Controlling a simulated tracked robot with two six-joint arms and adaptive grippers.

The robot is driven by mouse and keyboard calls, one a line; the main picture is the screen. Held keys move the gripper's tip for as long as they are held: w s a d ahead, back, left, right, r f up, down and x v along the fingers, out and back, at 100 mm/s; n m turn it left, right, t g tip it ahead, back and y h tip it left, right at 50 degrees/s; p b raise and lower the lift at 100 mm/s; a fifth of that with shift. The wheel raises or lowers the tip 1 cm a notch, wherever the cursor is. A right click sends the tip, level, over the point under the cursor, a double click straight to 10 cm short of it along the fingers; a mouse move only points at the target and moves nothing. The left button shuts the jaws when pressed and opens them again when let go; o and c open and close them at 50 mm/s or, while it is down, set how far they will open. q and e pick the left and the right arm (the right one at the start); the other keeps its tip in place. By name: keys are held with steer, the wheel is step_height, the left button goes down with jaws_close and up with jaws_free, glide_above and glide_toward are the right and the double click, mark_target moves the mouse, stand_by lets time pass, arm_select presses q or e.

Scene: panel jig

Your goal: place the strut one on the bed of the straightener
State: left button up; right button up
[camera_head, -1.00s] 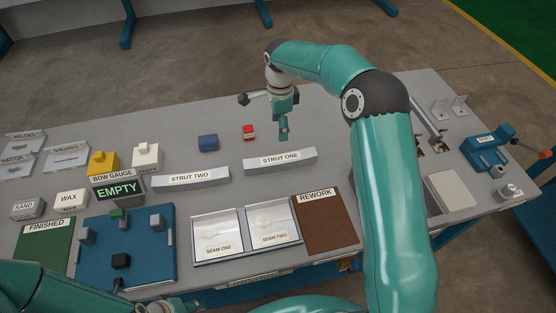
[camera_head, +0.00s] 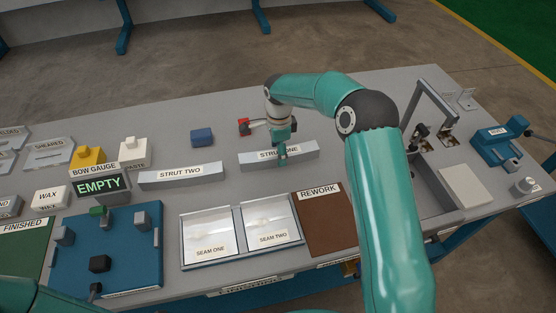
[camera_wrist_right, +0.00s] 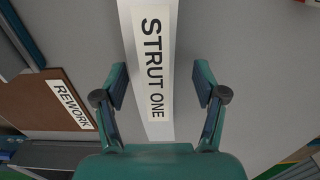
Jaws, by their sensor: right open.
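Strut one (camera_head: 304,151) is a light grey bar lying on the bench, with a white label reading STRUT ONE. My right gripper (camera_head: 283,158) is over its middle, pointing down and covering part of the label. In the right wrist view, strut one (camera_wrist_right: 154,122) runs between the two spread fingers of the right gripper (camera_wrist_right: 160,82), with a gap on each side. Two blue fixtures are in view: one with grey posts (camera_head: 125,266) at front left and one at far right (camera_head: 497,147). No readable label shows which is the straightener. My left gripper is out of view.
Strut two (camera_head: 181,176) lies left of strut one. The seam trays (camera_head: 210,240) and brown REWORK mat (camera_head: 330,228) are in front.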

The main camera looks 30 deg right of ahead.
steer(key=shift+f, duration=0.3)
steer(key=shift+r, duration=0.1)
jaws_close()
steer(key=shift+r, duration=0.15)
step_height(320, 180, up, 20)
steer(key=shift+p, duration=0.35)
stand_by(0.4)
